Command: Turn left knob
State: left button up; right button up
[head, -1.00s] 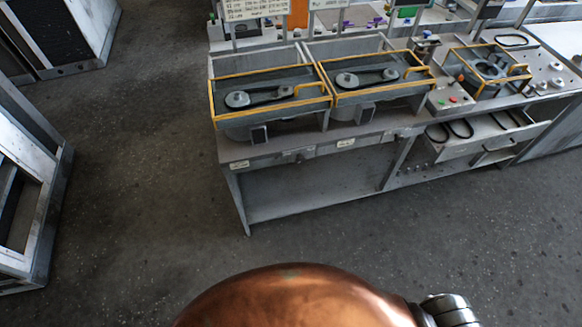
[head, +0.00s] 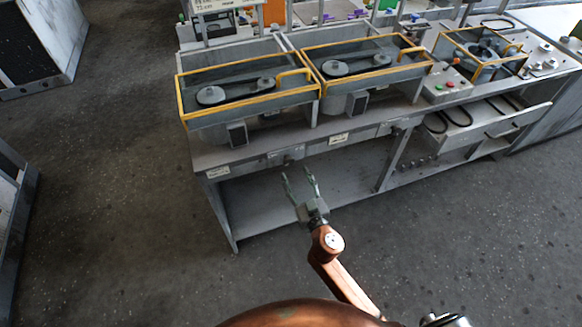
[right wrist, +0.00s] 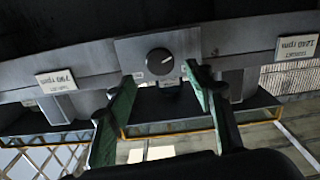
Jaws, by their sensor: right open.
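The left knob, a dark round dial (right wrist: 160,62) with a white pointer mark, sits on a grey plate in the right wrist view. In the head view its small panel (head: 285,156) is on the front edge of the left bench, where the knob itself is too small to make out clearly. My right gripper (head: 298,176) is open and empty, just in front of and below that panel. In the right wrist view the green fingertips (right wrist: 160,76) are spread on either side of the knob, apart from it. My left gripper is out of view.
A second panel (head: 390,128) is farther right on the same edge. White labels (head: 217,171) flank the left panel. Yellow-railed belt housings (head: 250,100) stand above. An open drawer (head: 490,132) juts out at right. The floor in front is clear.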

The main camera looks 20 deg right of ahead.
aim_at(290, 163)
jog(key=w, duration=0.5)
jog(key=shift+f, duration=0.1)
jog(key=c, duration=1.2)
